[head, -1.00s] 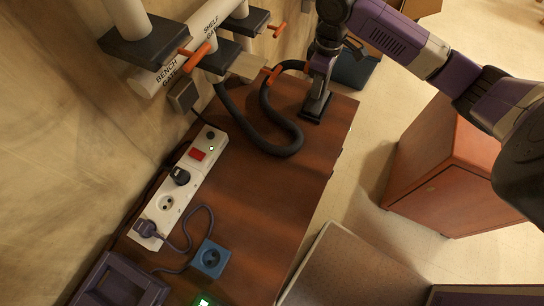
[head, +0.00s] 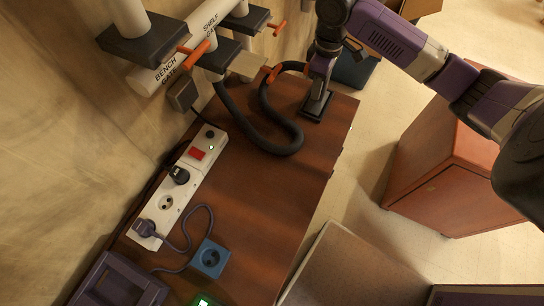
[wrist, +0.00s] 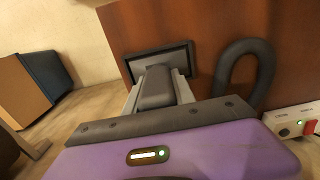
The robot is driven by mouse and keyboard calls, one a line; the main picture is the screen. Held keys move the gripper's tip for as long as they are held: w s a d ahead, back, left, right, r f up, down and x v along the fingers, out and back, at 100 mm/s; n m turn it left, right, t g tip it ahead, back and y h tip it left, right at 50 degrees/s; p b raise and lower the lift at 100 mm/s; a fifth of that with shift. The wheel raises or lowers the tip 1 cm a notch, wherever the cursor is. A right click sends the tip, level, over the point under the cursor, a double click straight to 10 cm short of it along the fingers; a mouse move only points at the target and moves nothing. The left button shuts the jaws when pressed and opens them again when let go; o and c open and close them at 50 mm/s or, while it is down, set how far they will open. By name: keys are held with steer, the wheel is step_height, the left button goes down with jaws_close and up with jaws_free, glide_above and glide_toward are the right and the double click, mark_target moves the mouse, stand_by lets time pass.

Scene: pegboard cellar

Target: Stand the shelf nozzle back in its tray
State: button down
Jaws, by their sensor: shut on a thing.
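My gripper (head: 320,84) reaches down over the far right end of the brown bench and is shut. In the wrist view its two grey fingers (wrist: 156,88) close on the dark grey shelf nozzle (wrist: 155,91). The dark rectangular tray (wrist: 188,54) lies on the bench just beyond the fingertips; it also shows in the head view (head: 327,99). The nozzle is over the tray in the picture. I cannot tell whether its lower end touches the tray floor.
A dark hose (head: 292,139) loops over the bench (head: 262,190) beside my gripper. Pipes with the orange bench gate handle (head: 202,51) stand at the left. A white power strip (head: 168,203) and a blue socket box (head: 210,258) lie nearer. The bench's right edge is close to the tray.

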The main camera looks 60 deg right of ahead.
stand_by(0.4)
steer(key=shift+c, duration=2.4)
jaws_free()
steer(key=shift+r+p, duration=2.7)
steer(key=shift+r, duration=0.8)
